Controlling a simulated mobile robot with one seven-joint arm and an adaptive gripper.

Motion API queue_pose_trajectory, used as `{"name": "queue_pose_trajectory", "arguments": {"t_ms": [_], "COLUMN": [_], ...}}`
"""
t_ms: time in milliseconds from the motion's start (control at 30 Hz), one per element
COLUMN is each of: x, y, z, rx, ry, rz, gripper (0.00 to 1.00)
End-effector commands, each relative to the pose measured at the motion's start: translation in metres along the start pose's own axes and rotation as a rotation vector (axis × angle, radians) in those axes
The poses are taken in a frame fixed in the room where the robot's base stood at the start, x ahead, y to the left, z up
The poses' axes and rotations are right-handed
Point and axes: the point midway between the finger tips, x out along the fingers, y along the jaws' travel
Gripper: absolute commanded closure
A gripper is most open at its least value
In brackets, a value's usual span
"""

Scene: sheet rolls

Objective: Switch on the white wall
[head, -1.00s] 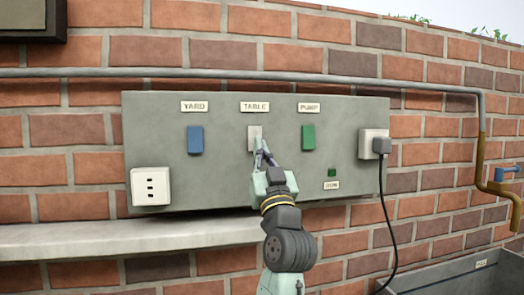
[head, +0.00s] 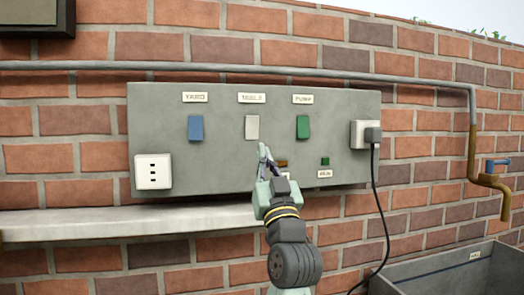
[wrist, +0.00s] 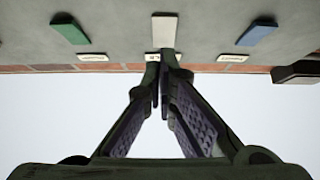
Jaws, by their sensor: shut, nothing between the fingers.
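The white wall switch (head: 252,127) is a tall rocker under a label reading TABLE, in the middle of a grey panel (head: 225,165). It also shows at the top of the wrist view (wrist: 165,30). I cannot tell from its face which way it is tipped. My gripper (head: 264,150) is shut and empty, with its fingertips just below the white switch and slightly right of it. In the wrist view the closed fingertips (wrist: 160,56) point toward the switch, over its label. They look apart from the switch.
A blue switch (head: 195,128) is on the left and a green switch (head: 303,127) on the right. Below are a small green square (head: 325,161) and a brown one (head: 281,163). A white socket (head: 153,171), plugged cord (head: 375,190), ledge (head: 130,221) and tap (head: 492,182) are nearby.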

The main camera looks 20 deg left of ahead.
Motion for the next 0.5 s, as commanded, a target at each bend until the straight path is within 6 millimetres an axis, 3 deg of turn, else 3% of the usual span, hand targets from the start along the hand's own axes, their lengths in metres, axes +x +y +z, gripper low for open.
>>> {"name": "queue_pose_trajectory", "arguments": {"t_ms": [33,200,500], "x": [-0.015,-0.043,-0.059], "y": [0.001,0.0,0.0], "z": [0.008,0.013,0.014], "rx": [-0.001,0.0,0.001], "ry": [-0.002,-0.001,-0.001], "rz": [0.001,0.0,-0.001], "gripper": [1.0,1.0,1.0]}}
